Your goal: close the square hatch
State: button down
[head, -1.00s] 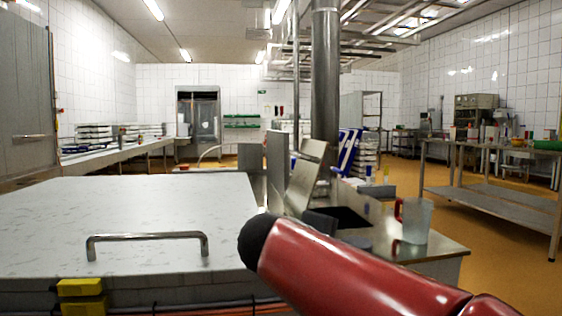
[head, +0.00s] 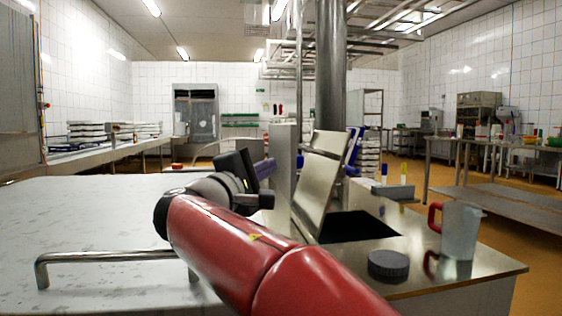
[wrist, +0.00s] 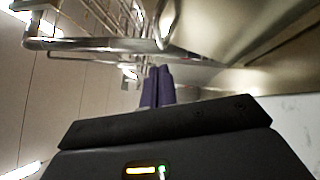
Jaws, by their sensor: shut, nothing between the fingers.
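The square hatch's metal lid (head: 321,178) stands open, tilted up at the left edge of a dark square opening (head: 360,225) in the steel worktop. My gripper (head: 268,168) is to the left of the lid in the head view, its purple fingers pointing right toward the lid. No contact with the lid shows. The fingers (wrist: 158,86) are together and empty in the wrist view. Shiny metal fills the upper right of that view, and I cannot tell if it is the lid. My red arm hides part of the worktop's left side.
A dark round lid (head: 388,265) and a clear jug with a red handle (head: 460,230) stand on the steel worktop (head: 480,277), right of the opening. A vertical steel pipe (head: 330,75) rises behind the hatch. A pale surface with a metal handle (head: 110,257) lies at left.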

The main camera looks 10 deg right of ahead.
aim_at(302, 149)
jog(key=p+x, duration=0.1)
jog(key=x, duration=0.8)
jog(key=shift+w+d+r, duration=0.1)
jog(key=shift+d, duration=0.15)
jog(key=shift+d, duration=0.1)
jog(key=shift+d+r+m+p, duration=0.15)
jog(key=shift+d+m+p, duration=0.25)
jog(key=shift+d, duration=0.15)
jog(key=d+f+m+g+y+p, duration=0.2)
jog(key=d+f+m+y+p, duration=0.1)
jog(key=d, duration=0.5)
jog(key=d+f+m+g+y+p, duration=0.3)
jog(key=d+f+m+y+p, duration=0.1)
jog(key=d+f, duration=0.3)
jog(key=shift+d+f+m+y+p, duration=0.35)
jog(key=shift+d+y+p, duration=0.2)
jog(key=shift+d, duration=0.7)
jog(key=shift+f, duration=0.15)
